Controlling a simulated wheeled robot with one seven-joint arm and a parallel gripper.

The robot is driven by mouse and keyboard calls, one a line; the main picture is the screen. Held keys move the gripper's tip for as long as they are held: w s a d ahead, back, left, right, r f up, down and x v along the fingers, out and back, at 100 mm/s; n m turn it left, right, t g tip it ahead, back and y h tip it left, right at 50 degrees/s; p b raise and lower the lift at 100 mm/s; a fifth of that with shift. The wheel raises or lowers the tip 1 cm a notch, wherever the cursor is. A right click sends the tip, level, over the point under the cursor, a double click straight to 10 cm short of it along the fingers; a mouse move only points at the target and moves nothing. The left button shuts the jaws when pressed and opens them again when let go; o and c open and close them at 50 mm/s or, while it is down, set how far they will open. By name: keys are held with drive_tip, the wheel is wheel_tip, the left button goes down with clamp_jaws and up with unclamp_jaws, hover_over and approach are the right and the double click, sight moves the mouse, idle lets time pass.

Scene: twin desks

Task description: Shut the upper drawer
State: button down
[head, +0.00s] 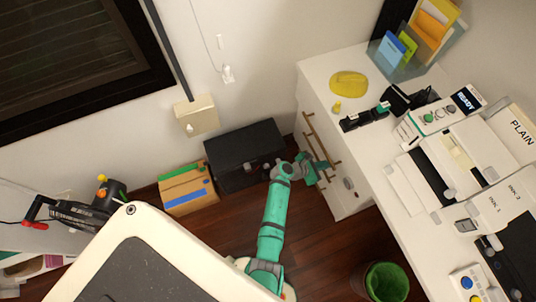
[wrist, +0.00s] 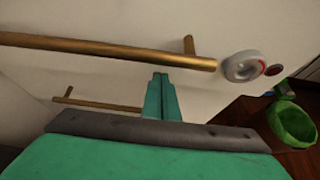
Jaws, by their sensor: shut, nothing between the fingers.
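The white drawer unit (head: 345,203) stands under the left end of the right-hand desk. Its upper drawer front (wrist: 225,28) carries a long brass bar handle (wrist: 110,47), which also shows in the head view (head: 314,132). A second brass handle (wrist: 95,103) sits lower and looks farther off. My gripper (head: 325,164) is at the drawer fronts, and its green fingers (wrist: 160,76) are together and empty. In the wrist view the fingertips lie just below the upper handle; I cannot tell whether they touch anything. How far the upper drawer stands out is unclear.
A grey round fitting (wrist: 245,67) sits right of the upper handle. A green bin (head: 386,282) stands on the floor at right. A black box (head: 240,148) and a cardboard box (head: 187,190) stand by the wall. The desktop (head: 390,150) holds printers and a yellow object (head: 348,84).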

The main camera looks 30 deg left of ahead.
drive_tip(key=shift+w+d, duration=0.15)
drive_tip(key=shift+w, duration=0.15)
drive_tip(key=s+a, duration=0.3)
drive_tip(key=s, duration=0.2)
drive_tip(key=shift+s+a, duration=0.3)
drive_tip(key=shift+a, duration=0.05)
idle(1.5)
idle(0.5)
